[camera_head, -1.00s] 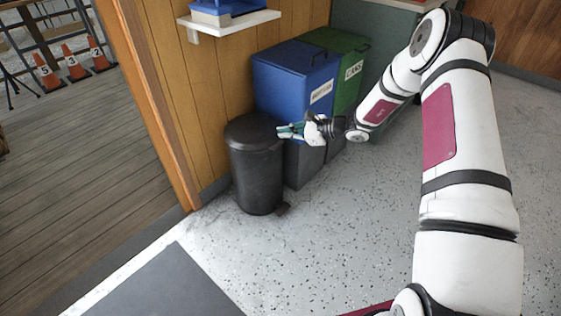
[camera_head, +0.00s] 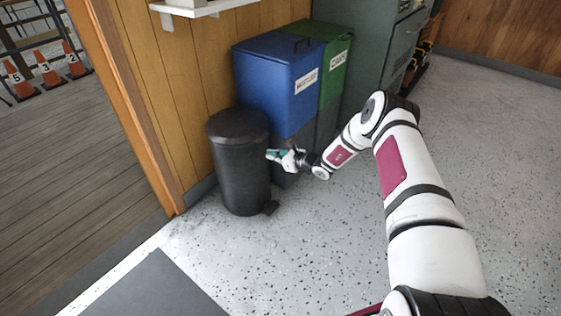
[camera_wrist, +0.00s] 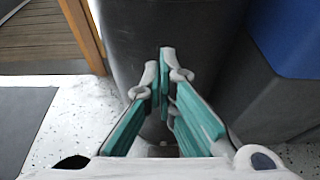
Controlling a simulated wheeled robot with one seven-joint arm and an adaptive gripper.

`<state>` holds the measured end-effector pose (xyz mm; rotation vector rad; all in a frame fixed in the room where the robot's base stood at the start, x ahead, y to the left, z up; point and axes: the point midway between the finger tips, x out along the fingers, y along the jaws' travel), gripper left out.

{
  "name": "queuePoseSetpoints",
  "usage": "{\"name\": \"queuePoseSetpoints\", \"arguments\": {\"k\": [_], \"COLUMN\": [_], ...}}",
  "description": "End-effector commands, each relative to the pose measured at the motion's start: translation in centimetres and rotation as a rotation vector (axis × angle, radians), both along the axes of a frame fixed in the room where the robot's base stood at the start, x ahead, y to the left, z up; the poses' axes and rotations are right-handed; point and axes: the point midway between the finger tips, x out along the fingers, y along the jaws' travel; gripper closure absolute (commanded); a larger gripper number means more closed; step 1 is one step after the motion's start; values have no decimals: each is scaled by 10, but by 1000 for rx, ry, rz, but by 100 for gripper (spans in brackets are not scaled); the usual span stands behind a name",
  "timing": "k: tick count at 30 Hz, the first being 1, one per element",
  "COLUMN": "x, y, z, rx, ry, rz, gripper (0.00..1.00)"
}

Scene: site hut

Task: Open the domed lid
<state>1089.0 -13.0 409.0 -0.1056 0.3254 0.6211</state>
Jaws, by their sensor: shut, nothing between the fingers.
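The domed lid (camera_head: 237,125) is black and sits closed on a round black pedal bin (camera_head: 243,180) against the wooden wall. The bin's pedal (camera_head: 270,207) sticks out at the floor. My gripper (camera_head: 270,155) is beside the bin's upper right side, lower than the lid. In the wrist view the teal fingers (camera_wrist: 165,62) meet at their tips, with nothing between them, and the dark bin wall (camera_wrist: 135,35) fills the space ahead. I cannot tell whether the fingertips touch the bin.
A blue-lidded bin (camera_head: 278,75) and a green-lidded bin (camera_head: 334,70) stand close behind my gripper. A dark green cabinet (camera_head: 372,50) is beyond them. A white shelf (camera_head: 205,9) is above. The speckled floor (camera_head: 310,245) in front is clear, with a dark mat (camera_head: 155,290) at lower left.

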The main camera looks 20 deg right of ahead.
Motion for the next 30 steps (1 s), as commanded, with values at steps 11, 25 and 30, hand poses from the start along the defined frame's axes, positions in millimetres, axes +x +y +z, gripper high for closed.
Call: {"name": "queuePoseSetpoints", "arguments": {"k": [11,25,30], "x": [20,19,19], "y": [14,14,14], "z": [18,32,33], "rx": [-1,0,-2], "ry": [-2,0,1], "rz": [2,1,1], "gripper": [100,100,100]}}
